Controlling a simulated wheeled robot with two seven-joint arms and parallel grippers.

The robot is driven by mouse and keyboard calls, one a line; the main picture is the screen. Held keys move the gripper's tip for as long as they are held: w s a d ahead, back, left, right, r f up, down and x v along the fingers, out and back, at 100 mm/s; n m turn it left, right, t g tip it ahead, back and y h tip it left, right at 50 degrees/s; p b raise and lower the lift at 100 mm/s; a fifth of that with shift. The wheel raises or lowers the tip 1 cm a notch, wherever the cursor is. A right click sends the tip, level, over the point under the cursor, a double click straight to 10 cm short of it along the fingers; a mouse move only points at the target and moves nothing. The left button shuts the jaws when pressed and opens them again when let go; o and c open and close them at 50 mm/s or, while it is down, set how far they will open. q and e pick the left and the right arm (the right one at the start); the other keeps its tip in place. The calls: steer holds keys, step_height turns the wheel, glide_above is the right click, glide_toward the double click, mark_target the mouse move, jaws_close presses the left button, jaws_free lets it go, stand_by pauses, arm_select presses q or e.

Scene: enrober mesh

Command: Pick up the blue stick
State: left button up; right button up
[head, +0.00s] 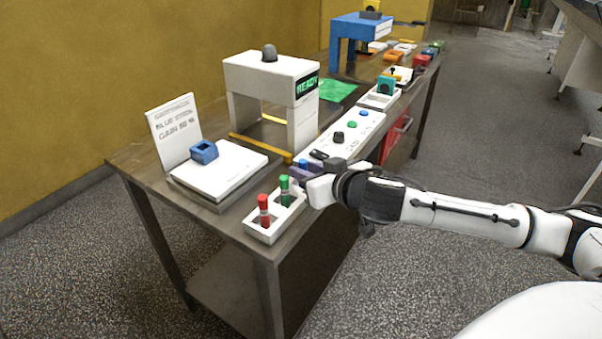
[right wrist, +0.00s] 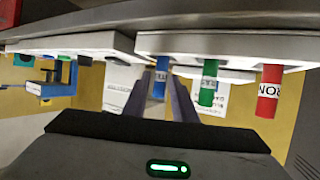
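The blue stick (right wrist: 160,84) stands in a white rack (head: 262,237) at the near right corner of the table. In the head view only its blue top (head: 302,163) seems to show; my gripper hides the rest. My right gripper (head: 306,170) reaches in from the right at the rack. In the right wrist view, its two fingers (right wrist: 160,90) are spread on either side of the blue stick, with narrow gaps showing. My left gripper is not in view.
A green stick (head: 284,191) and a red stick (head: 264,211) stand in the same rack, close to my gripper. A white control panel (head: 338,151) with buttons lies just behind. A white platform (head: 218,172) with a blue block (head: 204,152) is at the left.

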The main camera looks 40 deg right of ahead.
steer(key=shift+p+x, duration=0.35)
steer(key=shift+x, duration=2.5)
steer(key=shift+a, duration=0.1)
jaws_close()
